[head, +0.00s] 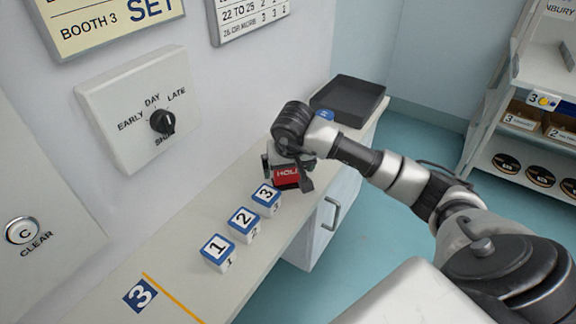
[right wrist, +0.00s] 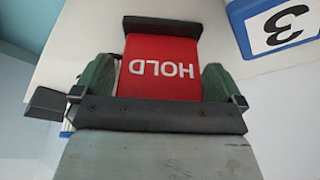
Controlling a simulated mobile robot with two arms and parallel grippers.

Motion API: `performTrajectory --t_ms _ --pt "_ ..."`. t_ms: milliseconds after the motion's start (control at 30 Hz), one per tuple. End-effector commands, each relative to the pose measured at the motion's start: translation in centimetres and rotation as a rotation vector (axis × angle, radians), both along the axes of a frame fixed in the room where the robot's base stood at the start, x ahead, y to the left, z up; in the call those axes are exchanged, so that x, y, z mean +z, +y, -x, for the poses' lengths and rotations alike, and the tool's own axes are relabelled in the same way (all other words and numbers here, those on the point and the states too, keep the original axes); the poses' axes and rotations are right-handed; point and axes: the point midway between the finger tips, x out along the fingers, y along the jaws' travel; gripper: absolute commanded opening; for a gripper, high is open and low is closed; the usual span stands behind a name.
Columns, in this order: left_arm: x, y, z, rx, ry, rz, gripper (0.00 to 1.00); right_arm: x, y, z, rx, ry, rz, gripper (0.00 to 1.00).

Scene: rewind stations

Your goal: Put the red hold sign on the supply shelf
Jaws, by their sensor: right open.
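The red hold sign (head: 288,176) stands on the counter just beyond the block marked 3. In the right wrist view the sign (right wrist: 163,72) shows its red face with HOLD upside down, on a dark base. My right gripper (head: 286,170) is at the sign, open, with one finger on each side of it. In the right wrist view the gripper (right wrist: 158,88) has greenish pads close to both sides of the sign; I cannot tell whether they touch it. The supply shelf (head: 529,72) stands across the room at the far right. My left gripper is not in view.
Blocks marked 1 (head: 217,252), 2 (head: 243,224) and 3 (head: 266,198) stand in a row on the counter (head: 190,235). A dark tray (head: 348,97) lies at its far end. The shelf holds boxes and dark rolls. Blue floor (head: 400,220) between is open.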

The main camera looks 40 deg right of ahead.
Motion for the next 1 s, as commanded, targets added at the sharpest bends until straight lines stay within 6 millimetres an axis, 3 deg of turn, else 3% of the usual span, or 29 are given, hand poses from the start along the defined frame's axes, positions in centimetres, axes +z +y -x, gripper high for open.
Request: performTrajectory --t_ms 267,700,1000 --pt "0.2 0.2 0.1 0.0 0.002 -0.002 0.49 1.7 0.1 0.3 -0.001 -0.005 0.001 1.0" --pt "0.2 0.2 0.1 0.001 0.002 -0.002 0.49 10.1 1.2 2.7 0.001 -0.004 0.0 1.0" --pt "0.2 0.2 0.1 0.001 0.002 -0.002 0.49 11.8 1.4 3.3 -0.001 0.0 0.0 1.0"
